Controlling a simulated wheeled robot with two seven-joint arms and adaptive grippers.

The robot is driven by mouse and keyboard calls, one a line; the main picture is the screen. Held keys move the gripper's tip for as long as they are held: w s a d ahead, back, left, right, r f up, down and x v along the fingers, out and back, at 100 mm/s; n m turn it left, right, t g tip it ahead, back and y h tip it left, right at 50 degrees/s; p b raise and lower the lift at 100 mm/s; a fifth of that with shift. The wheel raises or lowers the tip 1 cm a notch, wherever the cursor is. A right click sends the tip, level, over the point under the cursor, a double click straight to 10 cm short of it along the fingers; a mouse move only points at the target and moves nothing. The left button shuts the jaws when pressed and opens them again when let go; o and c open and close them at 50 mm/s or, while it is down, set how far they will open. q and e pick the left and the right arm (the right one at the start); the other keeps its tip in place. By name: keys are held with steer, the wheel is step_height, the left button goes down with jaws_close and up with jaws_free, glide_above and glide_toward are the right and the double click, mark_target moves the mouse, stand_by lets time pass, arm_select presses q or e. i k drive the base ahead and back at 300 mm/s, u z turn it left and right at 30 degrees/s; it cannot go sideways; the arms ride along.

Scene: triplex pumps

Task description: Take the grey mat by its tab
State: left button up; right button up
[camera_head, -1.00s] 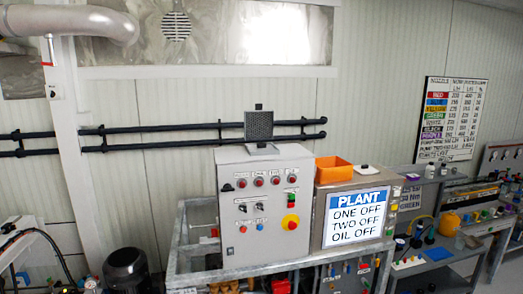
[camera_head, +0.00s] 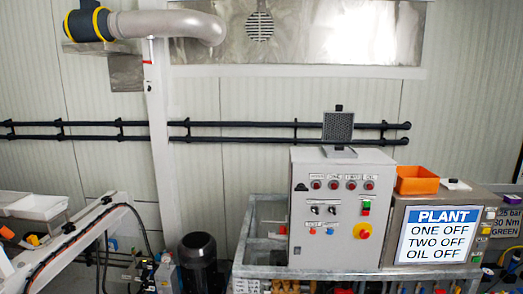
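A grey, mesh-textured square panel (camera_head: 338,127) with a small black tab (camera_head: 338,108) on its top edge stands upright in a light holder (camera_head: 339,152). It looks like the grey mat. The holder sits on top of the grey control cabinet (camera_head: 330,225), right of the picture's middle. Neither of my grippers shows in the head view.
An orange bin (camera_head: 417,180) and a small white item with a black knob (camera_head: 455,184) sit on the box right of the cabinet. A PLANT sign (camera_head: 437,235) fronts that box. Black pipes (camera_head: 240,124) run along the wall behind. A dark motor (camera_head: 198,262) stands at lower left.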

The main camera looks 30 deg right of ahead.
mark_target(338, 149)
steer(key=u, duration=1.55)
steer(key=k, duration=0.85)
steer(key=z, duration=2)
